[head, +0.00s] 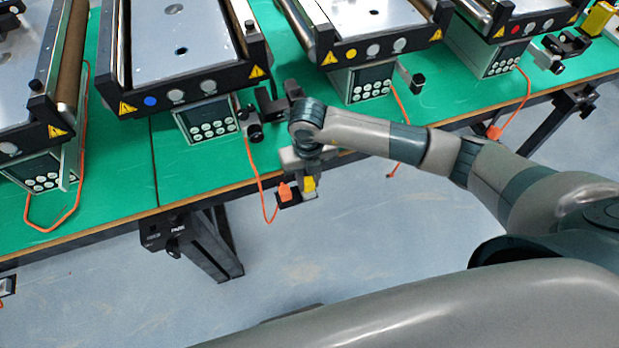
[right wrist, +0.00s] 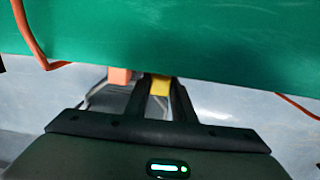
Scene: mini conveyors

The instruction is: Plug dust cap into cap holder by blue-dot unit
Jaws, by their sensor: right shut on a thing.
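The blue-dot unit (head: 180,95) is the conveyor with a blue dot (head: 150,101) on its front, at left centre in the head view. The yellow dust cap (head: 309,184) is below the table edge. My right gripper (head: 308,173) is shut on it, and the cap shows between the fingers in the right wrist view (right wrist: 160,86). A dark holder (head: 284,201) sits by the cap, with an orange plug (head: 285,191) just left of it; the plug also shows in the wrist view (right wrist: 119,76). I cannot tell whether the cap is seated or only beside the holder. My left gripper is out of view.
The green table (head: 110,190) carries several conveyors, including a yellow-dot unit (head: 375,50) and a red-dot unit (head: 515,28). An orange cable (head: 255,165) hangs over the front edge near my right gripper. A dark table leg (head: 205,245) stands below. Floor in front is clear.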

